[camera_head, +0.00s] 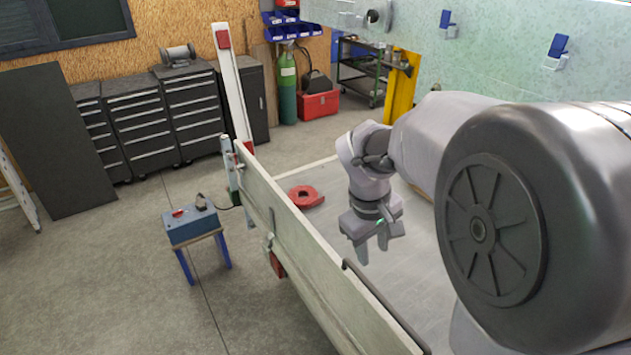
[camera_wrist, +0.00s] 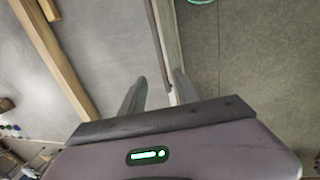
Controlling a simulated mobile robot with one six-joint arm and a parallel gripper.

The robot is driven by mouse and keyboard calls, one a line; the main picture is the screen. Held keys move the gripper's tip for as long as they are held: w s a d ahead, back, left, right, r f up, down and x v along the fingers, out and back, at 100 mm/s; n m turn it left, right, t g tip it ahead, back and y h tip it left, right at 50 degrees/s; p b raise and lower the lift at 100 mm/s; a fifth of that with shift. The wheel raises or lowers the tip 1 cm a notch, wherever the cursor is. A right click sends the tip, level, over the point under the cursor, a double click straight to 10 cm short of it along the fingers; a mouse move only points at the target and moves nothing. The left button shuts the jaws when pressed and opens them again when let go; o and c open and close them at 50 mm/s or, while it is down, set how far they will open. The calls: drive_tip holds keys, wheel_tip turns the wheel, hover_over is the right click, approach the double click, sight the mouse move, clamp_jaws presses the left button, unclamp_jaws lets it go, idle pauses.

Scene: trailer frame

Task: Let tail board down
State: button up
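A long pale board (camera_head: 300,225), which I take as the tail board, stands upright along the side of the grey trailer bed in the head view. A metal latch (camera_head: 268,245) sits on its outer face, and another fitting (camera_head: 229,152) is at its far end. My gripper (camera_head: 373,250) points down over the bed, to the right of the board, with its fingers apart and empty. In the wrist view the board's narrow top edge (camera_wrist: 166,40) runs toward the gap between my fingers (camera_wrist: 159,77). I cannot tell how far below them it is.
A red ring-shaped thing (camera_head: 305,196) lies beyond the board's far part. A white post (camera_head: 232,90) with red markers rises at the far corner. A blue box on a small stand (camera_head: 191,224) is left of the board, with free floor around it. Drawer cabinets (camera_head: 140,120) line the back.

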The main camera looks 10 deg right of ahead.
sight(380, 296)
drive_tip(key=d+f+b, duration=0.1)
drive_tip(key=f, duration=0.4)
drive_tip(key=s+d+f+b, duration=0.1)
drive_tip(key=f+b, duration=0.1)
drive_tip(key=f, duration=0.3)
drive_tip(key=d+f+b, duration=0.1)
drive_tip(key=f, duration=0.4)
drive_tip(key=shift+s+d+f+b, duration=0.15)
drive_tip(key=shift+d+f+b, duration=0.2)
drive_tip(key=shift+b, duration=0.05)
drive_tip(key=shift+d+f, duration=0.1)
drive_tip(key=shift+f, duration=0.4)
drive_tip(key=shift+c, duration=0.2)
clamp_jaws()
drive_tip(key=shift+w, duration=0.2)
